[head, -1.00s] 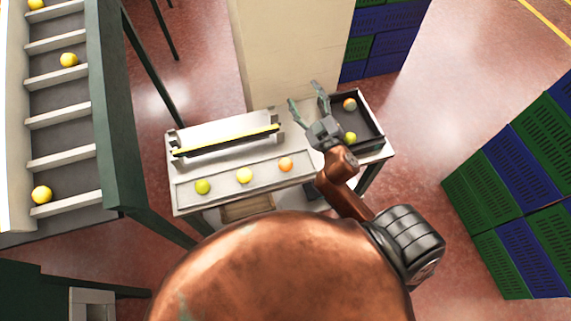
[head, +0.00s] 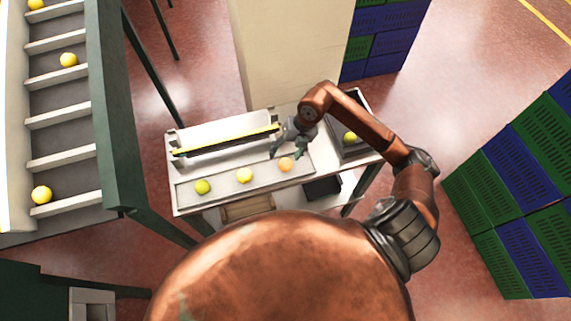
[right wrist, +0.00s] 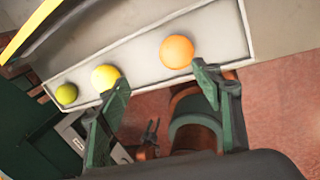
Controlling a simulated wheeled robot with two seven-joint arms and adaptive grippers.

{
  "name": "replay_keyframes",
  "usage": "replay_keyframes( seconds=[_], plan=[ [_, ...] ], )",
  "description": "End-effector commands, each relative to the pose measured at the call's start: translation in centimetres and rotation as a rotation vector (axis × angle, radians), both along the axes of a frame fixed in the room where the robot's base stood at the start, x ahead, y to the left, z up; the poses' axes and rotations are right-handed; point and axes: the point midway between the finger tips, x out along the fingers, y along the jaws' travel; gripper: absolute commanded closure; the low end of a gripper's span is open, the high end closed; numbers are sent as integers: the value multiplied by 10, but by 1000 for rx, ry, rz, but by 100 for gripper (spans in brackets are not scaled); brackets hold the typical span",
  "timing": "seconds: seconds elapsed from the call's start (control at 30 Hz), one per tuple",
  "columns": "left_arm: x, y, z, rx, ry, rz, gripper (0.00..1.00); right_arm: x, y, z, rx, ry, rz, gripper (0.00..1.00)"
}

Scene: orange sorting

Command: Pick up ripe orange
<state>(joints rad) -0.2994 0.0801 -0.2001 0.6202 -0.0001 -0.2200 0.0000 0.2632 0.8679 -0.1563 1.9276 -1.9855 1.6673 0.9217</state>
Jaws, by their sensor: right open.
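The ripe orange (head: 285,164) lies at the right end of a row of fruit on a shallow grey tray (head: 215,190). A yellow fruit (head: 244,175) and a yellow-green fruit (head: 203,187) lie to its left. My right gripper (head: 287,154) is open and empty, close beside the orange. In the right wrist view the orange (right wrist: 177,52) shows just beyond the open fingers (right wrist: 160,85), nearer the right finger, and the yellow fruit (right wrist: 105,78) is by the left finger.
A dark bin (head: 366,150) at the table's right end holds a greenish-yellow fruit (head: 350,138); my right arm hides part of it. A raised rack with a yellow edge (head: 225,141) stands behind the tray. A conveyor (head: 62,125) with yellow fruit is at the left.

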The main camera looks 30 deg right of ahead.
Motion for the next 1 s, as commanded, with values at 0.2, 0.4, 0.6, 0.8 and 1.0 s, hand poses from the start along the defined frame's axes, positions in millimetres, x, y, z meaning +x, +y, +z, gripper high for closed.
replay_keyframes(
  seconds=[0.2, 0.4, 0.6, 0.8, 1.0],
  plan=[
    [-1, 0, 2, 0, 1, 0, 60, -1, -20, -14, -78, 38, -27, 41],
    [-1, 0, 6, 0, 1, 0, 60, 0, -15, -34, -74, 38, -24, 41],
    [0, 0, 15, 0, 0, 0, 60, 2, -9, -62, -73, 38, -25, 41],
    [0, 0, 17, 0, 0, 0, 60, 4, -7, -79, -75, 35, -23, 41],
    [0, 0, 16, 0, 0, 0, 60, 4, -7, -79, -76, 34, -24, 41]
  ],
)
